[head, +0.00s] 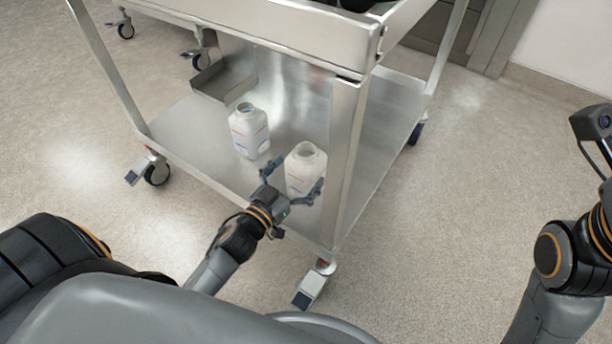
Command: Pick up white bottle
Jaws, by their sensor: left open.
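Two white bottles without caps stand upright on the lower shelf of a steel cart. One white bottle (249,131) stands to the left and further back. The other white bottle (305,166) stands to the right, near the cart's front corner post. My left gripper (293,184) is open, with one finger on each side of the right bottle's lower part. I cannot tell whether the fingers touch it. The right arm shows at the right edge, but its gripper is not clearly visible.
The steel cart's lower shelf (190,135) has bare room left of the bottles. A corner post (343,150) rises just right of the right bottle. The upper tray (270,30) overhangs the shelf. A small metal bin (224,80) sits behind. Open floor surrounds the cart.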

